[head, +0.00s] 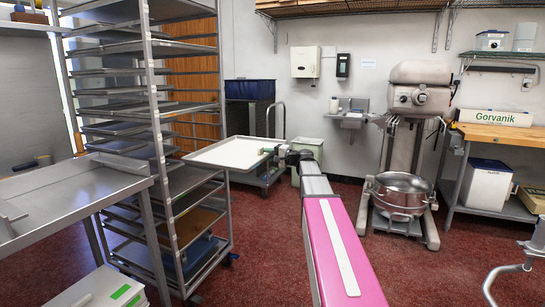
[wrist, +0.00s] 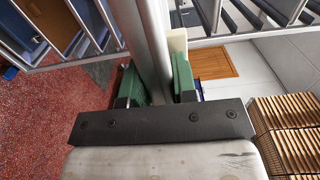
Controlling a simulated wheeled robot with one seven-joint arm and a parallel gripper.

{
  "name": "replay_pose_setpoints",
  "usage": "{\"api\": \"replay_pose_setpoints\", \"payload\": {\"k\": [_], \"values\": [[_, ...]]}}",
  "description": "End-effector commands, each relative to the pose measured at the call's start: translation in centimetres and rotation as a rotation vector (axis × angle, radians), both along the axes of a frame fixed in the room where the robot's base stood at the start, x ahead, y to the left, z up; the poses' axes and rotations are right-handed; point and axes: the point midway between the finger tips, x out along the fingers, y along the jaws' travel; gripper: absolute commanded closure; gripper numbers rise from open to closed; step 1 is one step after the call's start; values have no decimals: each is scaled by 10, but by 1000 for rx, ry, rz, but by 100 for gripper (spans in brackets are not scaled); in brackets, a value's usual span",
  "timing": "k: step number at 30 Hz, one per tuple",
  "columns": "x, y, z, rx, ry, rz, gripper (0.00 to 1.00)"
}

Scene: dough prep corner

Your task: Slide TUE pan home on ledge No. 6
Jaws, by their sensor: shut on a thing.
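A shallow pale metal pan (head: 232,153) is held out level, or nearly so, at the right side of the tall rack (head: 154,110). My gripper (head: 275,151) is shut on its right edge. In the wrist view the green fingers of my gripper (wrist: 159,82) close on both sides of the pan (wrist: 151,35), seen almost edge-on. The pan's left end overlaps the rack's right upright in the head view; I cannot tell how far it is between the uprights. No TUE mark or ledge number is readable.
Several pans sit on the rack's other ledges, above and below. A steel table (head: 70,205) stands close at the rack's left. A cart with a blue bin (head: 250,90) is behind, and a mixer (head: 405,150) stands right. Red floor is open between rack and mixer.

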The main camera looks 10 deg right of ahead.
Motion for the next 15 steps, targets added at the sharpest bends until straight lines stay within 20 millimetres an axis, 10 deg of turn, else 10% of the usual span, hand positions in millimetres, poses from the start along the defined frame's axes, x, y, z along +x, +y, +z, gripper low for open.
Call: {"api": "replay_pose_setpoints", "payload": {"k": [15], "values": [[25, 34, 1, 2, 0, 1, 100]]}}
